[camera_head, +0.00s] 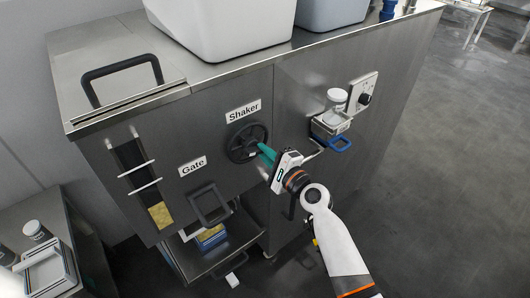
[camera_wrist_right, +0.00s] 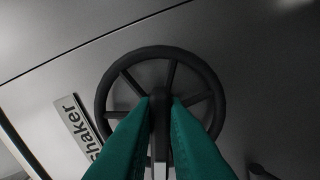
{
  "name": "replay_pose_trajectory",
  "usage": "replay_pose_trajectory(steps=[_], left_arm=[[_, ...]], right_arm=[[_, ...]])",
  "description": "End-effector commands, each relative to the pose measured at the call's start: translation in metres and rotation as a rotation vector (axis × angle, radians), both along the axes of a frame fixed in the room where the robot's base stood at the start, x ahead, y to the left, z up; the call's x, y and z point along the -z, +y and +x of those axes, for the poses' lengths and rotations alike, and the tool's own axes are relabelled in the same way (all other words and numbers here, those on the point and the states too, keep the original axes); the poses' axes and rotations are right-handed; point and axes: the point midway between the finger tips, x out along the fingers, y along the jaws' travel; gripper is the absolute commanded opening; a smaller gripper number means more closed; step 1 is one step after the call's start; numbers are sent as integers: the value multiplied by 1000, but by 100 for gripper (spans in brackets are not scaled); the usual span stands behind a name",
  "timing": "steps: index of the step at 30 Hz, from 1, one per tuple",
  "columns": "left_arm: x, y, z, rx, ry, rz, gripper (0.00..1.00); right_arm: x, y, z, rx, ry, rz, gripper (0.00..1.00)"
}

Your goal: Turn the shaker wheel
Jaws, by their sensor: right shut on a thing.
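The shaker wheel (camera_head: 243,142) is a black spoked handwheel on the grey steel front of the machine, just below the "Shaker" label (camera_head: 243,111). It also shows in the right wrist view (camera_wrist_right: 104,88), with its hub and handle in the middle. My right gripper (camera_head: 264,152) reaches the wheel from the lower right. Its green fingers (camera_wrist_right: 160,105) are shut on the black handle at the wheel's middle and hide part of the lower wheel. My left gripper is not in view.
Below left are the "Gate" label (camera_head: 193,166) and a square black handle (camera_head: 209,205). To the right, a small dispenser with a blue-handled part (camera_head: 340,144) juts out near my right arm. White (camera_head: 225,28) and grey tubs stand on top.

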Motion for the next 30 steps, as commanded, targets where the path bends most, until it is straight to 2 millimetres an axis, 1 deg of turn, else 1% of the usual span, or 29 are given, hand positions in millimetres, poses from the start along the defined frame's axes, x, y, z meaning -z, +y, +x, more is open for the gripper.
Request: replay_pose_trajectory(steps=[1, 4, 5, 13, 16, 20, 27, 30], left_arm=[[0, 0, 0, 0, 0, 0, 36], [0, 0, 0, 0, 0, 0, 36], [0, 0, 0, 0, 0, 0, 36], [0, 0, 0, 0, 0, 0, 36], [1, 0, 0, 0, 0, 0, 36], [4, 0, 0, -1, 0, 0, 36], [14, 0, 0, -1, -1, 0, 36], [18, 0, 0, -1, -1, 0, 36]], right_arm=[[2, 0, 0, 0, 3, -2, 15], [1, 0, 0, -1, 1, -2, 31], [1, 0, 0, -1, 1, -2, 34], [1, -1, -1, 0, 0, -2, 34], [1, -4, -6, 1, 0, -2, 34], [2, -17, -23, 2, 0, -3, 34], [4, -47, -65, 0, 0, -5, 34], [4, -57, -79, 1, 1, -4, 34]])
